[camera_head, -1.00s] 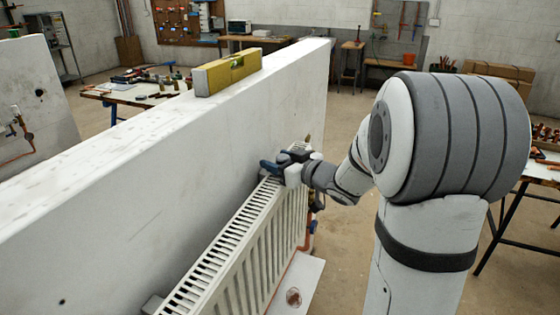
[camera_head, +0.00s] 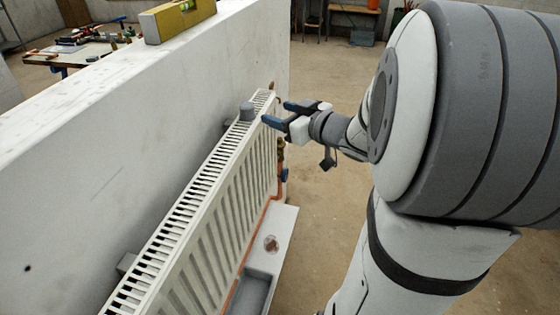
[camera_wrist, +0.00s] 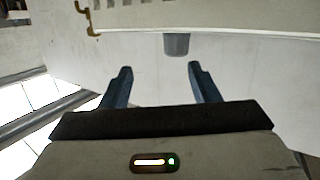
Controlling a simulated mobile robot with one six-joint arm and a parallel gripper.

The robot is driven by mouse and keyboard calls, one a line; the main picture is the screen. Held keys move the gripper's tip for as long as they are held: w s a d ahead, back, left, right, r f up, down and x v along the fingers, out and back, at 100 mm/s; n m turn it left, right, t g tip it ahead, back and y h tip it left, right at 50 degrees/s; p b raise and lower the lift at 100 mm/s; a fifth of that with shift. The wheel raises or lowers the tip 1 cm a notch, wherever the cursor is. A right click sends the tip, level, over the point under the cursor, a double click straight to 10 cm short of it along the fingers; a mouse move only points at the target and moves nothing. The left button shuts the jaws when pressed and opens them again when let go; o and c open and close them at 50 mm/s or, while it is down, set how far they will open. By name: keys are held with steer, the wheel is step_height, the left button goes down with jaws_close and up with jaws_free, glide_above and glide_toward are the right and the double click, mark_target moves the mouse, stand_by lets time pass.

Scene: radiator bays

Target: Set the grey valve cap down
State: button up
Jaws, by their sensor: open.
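The grey valve cap (camera_head: 246,112) stands on the slotted top of the white radiator (camera_head: 203,170), near its far end and close to the wall. My gripper (camera_head: 277,113) is open and empty, just to the right of the cap and apart from it. In the wrist view the cap (camera_wrist: 176,44) shows beyond the two blue fingertips (camera_wrist: 160,68), with clear space between, against a pale surface. Nothing hides the cap in either view.
The white partition wall (camera_head: 120,130) runs along the radiator's left side, with a yellow spirit level (camera_head: 180,18) on its top. Copper pipe and a valve (camera_head: 282,152) sit at the radiator's far end. A grey tray (camera_head: 250,292) lies below. Floor at right is open.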

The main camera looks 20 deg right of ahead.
steer(key=s+d+f+m+g+h, duration=0.25)
steer(key=s+m+g+h, duration=0.3)
steer(key=h, duration=0.45)
steer(key=s+a+f+g+y, duration=0.1)
steer(key=s+a+f+g, duration=0.1)
steer(key=s, duration=0.5)
steer(key=s+a+f+g+y, duration=0.2)
steer(key=s+a+f+g, duration=0.1)
steer(key=s+a, duration=0.4)
steer(key=shift+s+a+g, duration=0.2)
steer(key=shift+s+g, duration=0.3)
steer(key=shift+g, duration=0.05)
